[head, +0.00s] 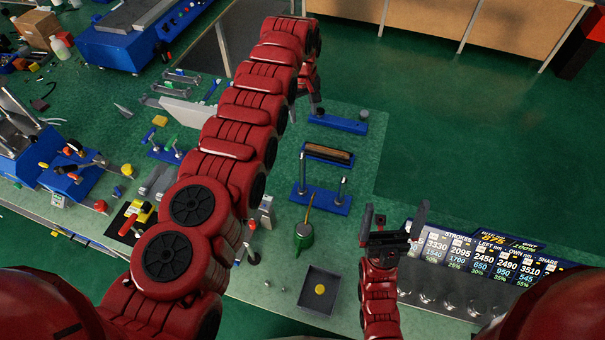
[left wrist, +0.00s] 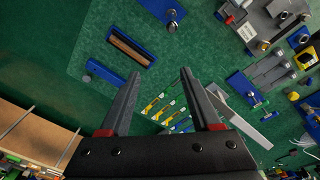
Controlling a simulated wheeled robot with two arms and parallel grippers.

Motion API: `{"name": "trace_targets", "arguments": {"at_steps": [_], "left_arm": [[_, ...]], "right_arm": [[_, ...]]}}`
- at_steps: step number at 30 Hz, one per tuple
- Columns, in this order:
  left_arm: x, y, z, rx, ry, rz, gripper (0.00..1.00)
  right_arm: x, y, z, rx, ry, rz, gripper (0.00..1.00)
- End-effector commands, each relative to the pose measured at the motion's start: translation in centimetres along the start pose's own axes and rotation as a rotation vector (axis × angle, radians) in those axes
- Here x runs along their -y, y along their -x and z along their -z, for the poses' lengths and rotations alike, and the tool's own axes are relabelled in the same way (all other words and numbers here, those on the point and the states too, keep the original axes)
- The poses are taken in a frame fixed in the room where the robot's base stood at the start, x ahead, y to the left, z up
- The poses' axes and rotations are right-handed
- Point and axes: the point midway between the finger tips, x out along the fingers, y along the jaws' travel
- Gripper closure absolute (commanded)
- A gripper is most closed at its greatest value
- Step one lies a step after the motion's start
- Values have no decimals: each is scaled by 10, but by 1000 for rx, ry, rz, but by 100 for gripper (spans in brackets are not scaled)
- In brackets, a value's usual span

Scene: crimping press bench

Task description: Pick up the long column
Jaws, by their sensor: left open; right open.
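I cannot tell for sure which piece is the long column. Grey upright posts (head: 302,172) stand on a blue base (head: 321,199) in the middle of the bench.
A blue holder with a brown bar (head: 328,153) lies between the two bases. A display panel (head: 478,265) lies right. My left arm hides the bench's middle.

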Motion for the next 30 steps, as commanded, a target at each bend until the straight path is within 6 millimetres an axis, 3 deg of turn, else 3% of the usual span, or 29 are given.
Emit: {"name": "trace_targets", "arguments": {"at_steps": [4, 8, 27, 30], "left_arm": [[10, 19, -19, 68, 15, 61, 36], [12, 17, -24, 82, 19, 74, 36], [19, -84, -31, 79, 18, 71, 36], [20, -95, -32, 79, 18, 71, 36]], "right_arm": [[0, 0, 0, 0, 0, 0, 0], [0, 7, -1, 0, 0, 0, 0], [6, 116, -20, 0, 0, 0, 0], [6, 118, -20, 0, 0, 0, 0]]}}
